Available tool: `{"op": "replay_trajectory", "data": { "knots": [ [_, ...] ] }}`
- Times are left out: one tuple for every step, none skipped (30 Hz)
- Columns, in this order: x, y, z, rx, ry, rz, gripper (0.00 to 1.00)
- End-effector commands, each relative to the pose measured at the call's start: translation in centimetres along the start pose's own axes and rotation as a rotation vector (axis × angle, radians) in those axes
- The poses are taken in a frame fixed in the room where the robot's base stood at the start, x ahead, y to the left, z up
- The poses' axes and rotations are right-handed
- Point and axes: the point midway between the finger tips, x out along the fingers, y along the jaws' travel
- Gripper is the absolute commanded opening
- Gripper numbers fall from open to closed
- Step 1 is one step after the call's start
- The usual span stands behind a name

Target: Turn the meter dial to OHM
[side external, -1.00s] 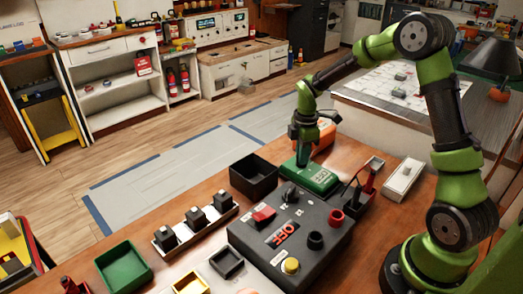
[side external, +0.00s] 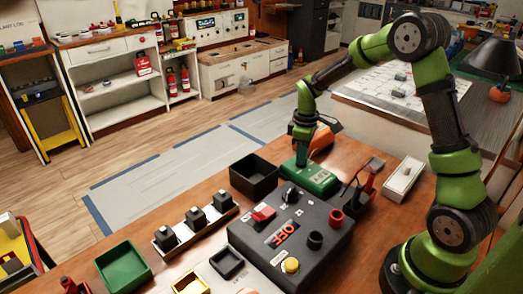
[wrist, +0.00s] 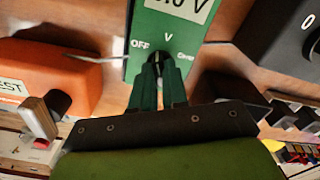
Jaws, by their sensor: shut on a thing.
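The green meter (side external: 318,181) lies on the wooden bench behind the dark breaker panel. In the wrist view, the meter's face (wrist: 170,27) shows a partly cut-off display, OFF on the left, V at the top and a blurred label on the right that seems to be OHM. My gripper (side external: 301,162) points down at the meter. In the wrist view, my gripper (wrist: 158,70) is shut on the dark dial (wrist: 158,57), which is mostly hidden between the green fingertips. I cannot tell which label the dial points to.
An orange case (wrist: 45,72) marked with letters ending in EST sits close left of the meter in the wrist view. The breaker panel (side external: 255,237), an empty black bin (side external: 254,178) and a red-handled tool (side external: 369,182) stand close around the meter.

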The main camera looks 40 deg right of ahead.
Motion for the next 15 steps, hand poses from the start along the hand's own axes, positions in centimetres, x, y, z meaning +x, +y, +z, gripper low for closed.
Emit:
{"op": "replay_trajectory", "data": {
  "knots": [
    [-0.09,0.0,-0.07,0.044,0.002,0.002,0.0],
    [-0.09,0.02,-0.05,0.074,0.001,0.002,0.0],
    [-0.09,0.01,-0.06,0.111,0.001,0.002,0.0],
    [-0.09,0.0,-0.07,0.139,0.001,0.002,0.0],
    [-0.09,-0.01,-0.08,0.168,0.002,0.002,0.0],
    [-0.09,-0.01,-0.07,0.207,0.002,0.002,0.0],
    [-0.09,-0.01,-0.07,0.235,0.002,0.001,0.0],
    [-0.09,-0.01,-0.07,0.263,0.002,0.001,0.0],
    [-0.09,0.0,-0.06,0.301,0.002,0.002,0.0],
    [-0.09,0.0,-0.06,0.329,0.001,0.002,0.0],
    [-0.08,-0.01,-0.07,0.358,0.001,0.002,0.0],
    [-0.09,-0.02,-0.08,0.396,0.002,0.001,0.0],
    [-0.08,-0.02,-0.07,0.425,0.002,0.001,0.0],
    [-0.08,0.0,-0.06,0.454,0.002,0.001,0.0],
    [-0.08,0.0,-0.05,0.492,0.002,0.002,0.0]
  ]
}}
